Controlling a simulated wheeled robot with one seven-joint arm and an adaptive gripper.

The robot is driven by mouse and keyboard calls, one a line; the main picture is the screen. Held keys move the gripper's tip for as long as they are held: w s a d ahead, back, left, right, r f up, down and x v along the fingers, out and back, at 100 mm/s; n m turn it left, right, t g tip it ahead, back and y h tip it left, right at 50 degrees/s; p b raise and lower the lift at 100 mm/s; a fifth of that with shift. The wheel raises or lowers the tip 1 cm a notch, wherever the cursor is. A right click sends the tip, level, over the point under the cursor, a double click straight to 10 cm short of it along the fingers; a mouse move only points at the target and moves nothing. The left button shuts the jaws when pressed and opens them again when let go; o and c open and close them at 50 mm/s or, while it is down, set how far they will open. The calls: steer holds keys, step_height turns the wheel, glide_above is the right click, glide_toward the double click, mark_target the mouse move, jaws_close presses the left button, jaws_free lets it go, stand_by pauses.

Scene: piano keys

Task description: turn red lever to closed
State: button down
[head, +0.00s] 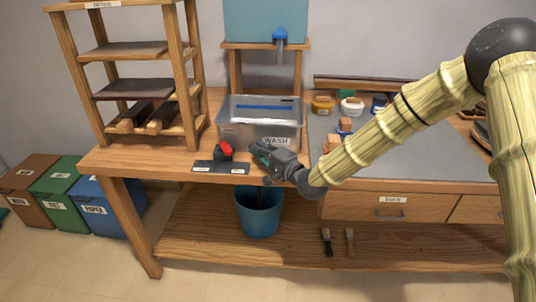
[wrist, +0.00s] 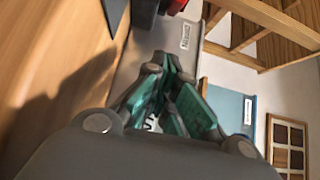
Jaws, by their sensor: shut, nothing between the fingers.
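The red lever (head: 225,149) sits on a dark round body on a dark base plate (head: 208,167) at the table's front edge, left of centre. The plate carries small white labels, too small to read. My gripper (head: 258,150) is just right of the lever, pointing left, with a small gap between them. Its fingers are shut with nothing in them. In the wrist view the red lever (wrist: 178,4) is cut off at the top edge, beyond my shut gripper (wrist: 178,100).
A clear bin labelled WASH (head: 240,120) stands behind the lever. A wooden shelf rack (head: 188,70) rises at left, and a blue tank with a tap (head: 265,20) stands behind. A blue bucket (head: 258,215) is below the table edge. Bare tabletop (head: 140,160) lies left.

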mark_target(226, 149)
steer(key=a, duration=0.3)
steer(key=shift+a, duration=0.1)
steer(key=shift+s+a, duration=0.45)
steer(key=shift+a, duration=0.3)
